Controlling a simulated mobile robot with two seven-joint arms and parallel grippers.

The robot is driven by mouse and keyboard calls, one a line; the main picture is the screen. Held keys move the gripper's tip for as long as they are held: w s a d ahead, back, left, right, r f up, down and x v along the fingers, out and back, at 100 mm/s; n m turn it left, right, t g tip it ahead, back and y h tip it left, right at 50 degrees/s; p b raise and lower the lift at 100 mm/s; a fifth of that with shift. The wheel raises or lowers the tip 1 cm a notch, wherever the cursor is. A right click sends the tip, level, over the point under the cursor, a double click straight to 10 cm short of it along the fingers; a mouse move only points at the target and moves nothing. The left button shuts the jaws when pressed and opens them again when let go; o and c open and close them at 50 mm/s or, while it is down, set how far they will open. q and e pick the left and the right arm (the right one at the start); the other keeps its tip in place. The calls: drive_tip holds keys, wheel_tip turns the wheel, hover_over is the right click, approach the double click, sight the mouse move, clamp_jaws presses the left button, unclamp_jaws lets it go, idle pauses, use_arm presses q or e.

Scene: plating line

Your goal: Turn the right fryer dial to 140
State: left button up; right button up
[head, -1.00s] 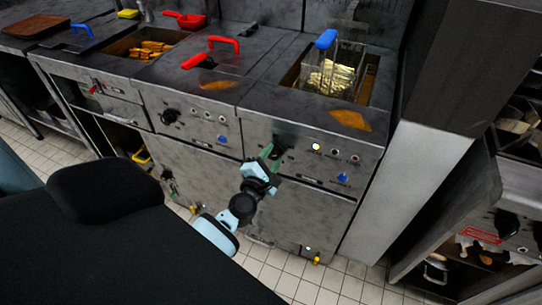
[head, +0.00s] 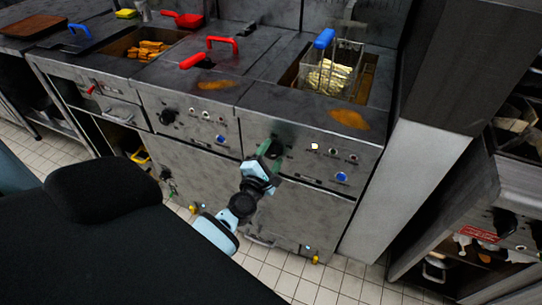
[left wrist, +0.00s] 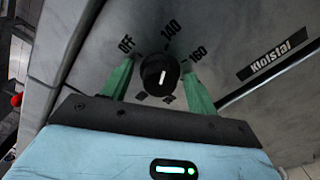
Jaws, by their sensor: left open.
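The right fryer dial (left wrist: 160,72) is a round black knob with a short white line on its face. In the left wrist view the printed marks OFF, 140 and 160 run around it from left to right. The white line stands nearly up and down, low on the knob; I cannot tell surely which mark it indicates. The dial also shows on the right fryer's front (head: 277,147), partly behind the fingers. My left gripper (left wrist: 158,84) is open, with one green finger on each side of the dial and visible gaps. My right gripper is not in view.
A blue-handled basket of fries (head: 332,78) sits in the fryer top above the panel. A lit indicator (head: 314,147) and a blue button (head: 341,177) are right of the dial. Another black dial (head: 168,117) is on the fryer to the left. Tiled floor lies below.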

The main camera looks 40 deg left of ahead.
use_arm(q)
drive_tip(key=shift+s, duration=0.1)
drive_tip(key=v, duration=0.7)
drive_tip(key=shift+s, duration=0.3)
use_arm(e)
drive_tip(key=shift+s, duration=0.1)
use_arm(q)
drive_tip(key=s+d+f+m+g+h+p, duration=0.2)
drive_tip(key=s+d+m+g, duration=0.1)
drive_tip(key=s+m, duration=0.6)
drive_tip(key=s+d+f+m+g+h+p, duration=0.2)
drive_tip(key=s+d+m, duration=0.3)
drive_tip(key=s+m, duration=0.5)
drive_tip(key=s+d+f+m+g+h+p, duration=0.2)
drive_tip(key=s+d+m+g+p, duration=0.1)
drive_tip(key=s+m, duration=0.6)
drive_tip(key=s+d+p, duration=0.1)
drive_tip(key=s, duration=0.2)
drive_tip(key=shift+d+f+m+g, duration=0.3)
drive_tip(key=shift+d+m, duration=0.05)
drive_tip(key=shift+m, duration=0.05)
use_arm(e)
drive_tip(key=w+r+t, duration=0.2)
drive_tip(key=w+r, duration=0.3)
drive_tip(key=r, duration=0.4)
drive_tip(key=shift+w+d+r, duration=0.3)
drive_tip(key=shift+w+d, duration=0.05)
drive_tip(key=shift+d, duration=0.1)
use_arm(q)
drive_tip(key=shift+s, duration=0.1)
